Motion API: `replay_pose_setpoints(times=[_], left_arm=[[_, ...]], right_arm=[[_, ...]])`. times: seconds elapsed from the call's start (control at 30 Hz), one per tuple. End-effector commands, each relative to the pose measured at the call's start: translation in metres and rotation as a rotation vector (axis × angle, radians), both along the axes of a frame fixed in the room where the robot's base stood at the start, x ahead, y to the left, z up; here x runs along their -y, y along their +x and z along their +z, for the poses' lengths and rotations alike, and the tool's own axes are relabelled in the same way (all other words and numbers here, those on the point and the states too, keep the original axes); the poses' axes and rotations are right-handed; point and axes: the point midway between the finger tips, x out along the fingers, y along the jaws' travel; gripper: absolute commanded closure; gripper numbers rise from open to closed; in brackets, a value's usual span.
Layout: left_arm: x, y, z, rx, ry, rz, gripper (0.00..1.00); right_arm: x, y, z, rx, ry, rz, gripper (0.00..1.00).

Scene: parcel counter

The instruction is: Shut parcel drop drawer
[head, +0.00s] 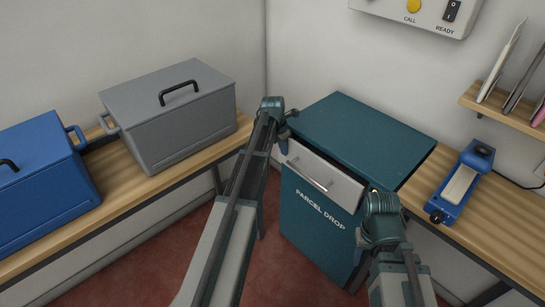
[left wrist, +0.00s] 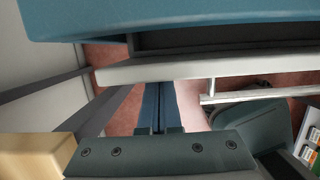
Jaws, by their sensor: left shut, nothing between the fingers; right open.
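The teal parcel drop cabinet (head: 335,215) stands in the corner. Its drawer has a light grey front (head: 318,172) with a bar handle (head: 308,175) and stands partly open. In the left wrist view the drawer front (left wrist: 205,67) is apart from the teal cabinet (left wrist: 190,24), with a dark gap between. My left gripper (head: 285,139) is at the left end of the drawer front. Its fingers (left wrist: 160,95) are shut and empty, with tips right by the front's outer face; I cannot tell if they touch. My right gripper (head: 383,205) is open at the cabinet's front right; its fingers are mostly hidden.
A grey lidded box (head: 175,125) and a blue lidded box (head: 40,175) stand on the left wooden bench. A blue device (head: 464,182) lies on the right bench (head: 500,235). A control panel (head: 425,12) and a small shelf (head: 505,105) are on the wall.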

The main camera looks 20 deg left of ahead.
Motion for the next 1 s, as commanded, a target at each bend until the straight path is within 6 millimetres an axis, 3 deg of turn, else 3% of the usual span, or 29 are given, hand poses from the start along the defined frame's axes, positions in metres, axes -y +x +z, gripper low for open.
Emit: replay_pose_setpoints(times=[0.1,0.33,0.8,1.0], left_arm=[[0.005,0.014,0.0,0.001,0.0,0.0,1.0],[0.009,0.022,0.0,0.0,0.0,0.0,1.0],[0.009,0.024,0.0,0.005,-0.001,0.0,1.0],[0.003,0.014,0.0,0.004,-0.001,0.0,1.0]], right_arm=[[0.0,0.0,0.0,0.0,0.0,0.0,0.53],[0.0,0.0,0.0,0.0,0.0,0.0,0.53],[0.0,0.0,0.0,0.0,0.0,0.0,0.53],[0.0,0.0,0.0,0.0,0.0,0.0,0.53]])
